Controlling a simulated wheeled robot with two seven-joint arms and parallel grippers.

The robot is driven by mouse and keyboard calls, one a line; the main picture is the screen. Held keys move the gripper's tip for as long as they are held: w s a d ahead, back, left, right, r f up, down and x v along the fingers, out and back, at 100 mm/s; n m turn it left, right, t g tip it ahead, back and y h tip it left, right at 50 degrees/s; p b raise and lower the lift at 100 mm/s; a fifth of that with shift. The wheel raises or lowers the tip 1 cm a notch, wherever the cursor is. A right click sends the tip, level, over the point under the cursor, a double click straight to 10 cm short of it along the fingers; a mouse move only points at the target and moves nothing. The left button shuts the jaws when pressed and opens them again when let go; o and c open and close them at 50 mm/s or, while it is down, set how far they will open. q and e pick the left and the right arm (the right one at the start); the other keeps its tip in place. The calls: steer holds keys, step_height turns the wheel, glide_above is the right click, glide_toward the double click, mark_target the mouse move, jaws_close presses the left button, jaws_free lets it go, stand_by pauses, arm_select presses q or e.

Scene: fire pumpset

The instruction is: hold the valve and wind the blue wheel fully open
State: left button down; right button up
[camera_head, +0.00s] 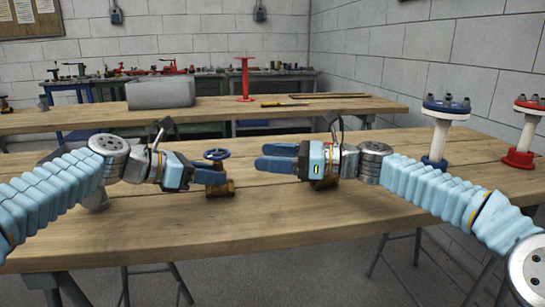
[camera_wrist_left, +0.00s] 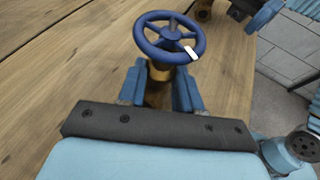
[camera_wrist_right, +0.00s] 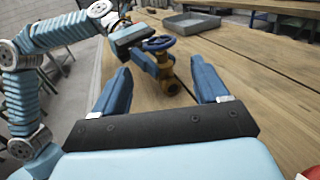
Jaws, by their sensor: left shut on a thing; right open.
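The brass valve (camera_head: 222,189) stands upright on the near wooden table, with its blue wheel (camera_head: 217,154) on top. In the left wrist view the wheel (camera_wrist_left: 170,37) faces the camera, with a white mark on its rim. My left gripper (camera_head: 217,178) is shut on the valve body below the wheel, and its fingers hide part of the brass. My right gripper (camera_head: 260,157) is open and empty, to the right of the wheel and apart from it. In the right wrist view the wheel (camera_wrist_right: 158,43) and valve (camera_wrist_right: 169,78) appear ahead, beyond the open fingers.
Another brass piece (camera_head: 328,184) lies mostly hidden behind my right gripper. A blue-based flanged pipe (camera_head: 437,137) and a red-based one (camera_head: 524,140) stand at right. A grey tray (camera_head: 160,94) sits on the back table.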

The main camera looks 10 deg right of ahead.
mark_target(218, 153)
steer(key=shift+a+f+m+t+h, duration=0.3)
steer(key=shift+m+t, duration=0.2)
steer(key=shift+t, duration=0.1)
steer(key=s+a+m+t+h, duration=0.1)
steer(key=t, duration=0.1)
steer(key=s+a+m+t+h, duration=0.1)
steer(key=m, duration=0.1)
steer(key=s+a+m+t+h, duration=0.1)
steer(key=t+h, duration=0.1)
steer(key=shift+s+t, duration=0.25)
steer(key=shift+t, duration=0.05)
steer(key=shift+m+t+h, duration=0.4)
steer(key=shift+m+t, duration=0.1)
steer(key=shift+t, duration=0.1)
steer(key=shift+s+a+r+x, duration=0.1)
steer(key=shift+a+r+x, duration=0.05)
steer(key=shift+x, duration=1.75)
steer(key=shift+s+a+r+x, duration=0.1)
steer(key=shift+s+a+x, duration=0.05)
steer(key=shift+x, duration=1.75)
steer(key=shift+s+a+r+x, duration=0.1)
steer(key=shift+a+r+x, duration=0.05)
steer(key=shift+x, duration=1.75)
steer(key=c, duration=0.8)
